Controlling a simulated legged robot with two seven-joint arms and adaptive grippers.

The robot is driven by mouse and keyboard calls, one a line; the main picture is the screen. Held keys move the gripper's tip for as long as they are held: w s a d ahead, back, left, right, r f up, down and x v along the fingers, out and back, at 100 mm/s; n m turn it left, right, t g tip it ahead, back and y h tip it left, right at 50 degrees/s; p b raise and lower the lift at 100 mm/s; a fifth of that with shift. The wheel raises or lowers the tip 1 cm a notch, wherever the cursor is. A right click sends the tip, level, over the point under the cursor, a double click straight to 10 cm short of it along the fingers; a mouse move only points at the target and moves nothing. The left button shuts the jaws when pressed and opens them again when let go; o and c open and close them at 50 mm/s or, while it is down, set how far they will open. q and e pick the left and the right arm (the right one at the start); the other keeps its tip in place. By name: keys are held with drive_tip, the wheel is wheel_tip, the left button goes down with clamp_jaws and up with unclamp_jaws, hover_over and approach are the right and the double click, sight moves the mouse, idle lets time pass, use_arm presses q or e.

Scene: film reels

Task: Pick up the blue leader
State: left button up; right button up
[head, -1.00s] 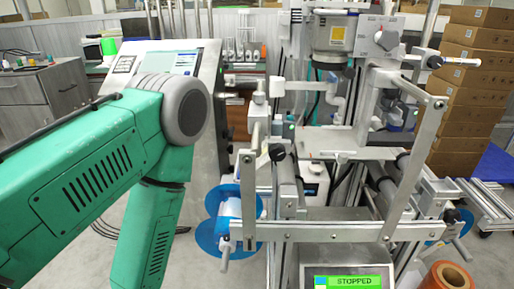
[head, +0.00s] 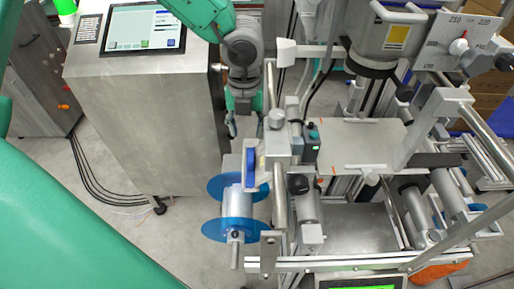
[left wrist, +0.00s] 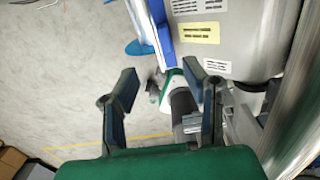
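A narrow upright blue piece (head: 250,167), which may be the blue leader, is at the left side of the machine, just above a reel with blue discs (head: 229,186). In the left wrist view a blue strip (left wrist: 162,34) stands ahead of the fingers, near the top. My left gripper (head: 240,122) hangs pointing down above the blue piece, apart from it. In the left wrist view its two dark fingers (left wrist: 163,86) are spread with nothing held between them. My right gripper is in neither view.
The steel machine frame (head: 465,232) fills the right side. A steel cabinet with a screen (head: 145,27) stands at the left, close to my left arm. A flat metal plate (head: 360,143) lies right of the gripper. Open floor (head: 155,225) shows left of the reel.

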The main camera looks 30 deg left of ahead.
sight(251, 158)
use_arm(q)
drive_tip(key=shift+n, duration=0.3)
drive_tip(key=f, duration=0.1)
drive_tip(key=d+f, duration=0.1)
drive_tip(key=f, duration=0.1)
drive_tip(key=f+b, duration=0.1)
drive_tip(key=f, duration=0.1)
drive_tip(key=shift+w+d+f, duration=0.1)
drive_tip(key=shift+d+f, duration=0.1)
drive_tip(key=shift+d, duration=0.05)
drive_tip(key=shift+d+f, duration=0.2)
drive_tip(key=shift+a+f, duration=0.1)
drive_tip(key=shift+f, duration=0.2)
drive_tip(key=f, duration=0.1)
drive_tip(key=a+f, duration=0.1)
drive_tip(key=f, duration=0.3)
drive_tip(key=shift+w+a+b, duration=0.15)
drive_tip(key=shift+a+b, duration=0.1)
drive_tip(key=shift+b, duration=0.15)
drive_tip(key=shift+f, duration=0.15)
drive_tip(key=shift+d, duration=0.2)
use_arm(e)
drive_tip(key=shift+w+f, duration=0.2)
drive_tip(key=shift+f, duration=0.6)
use_arm(q)
drive_tip(key=shift+d, duration=0.1)
clamp_jaws()
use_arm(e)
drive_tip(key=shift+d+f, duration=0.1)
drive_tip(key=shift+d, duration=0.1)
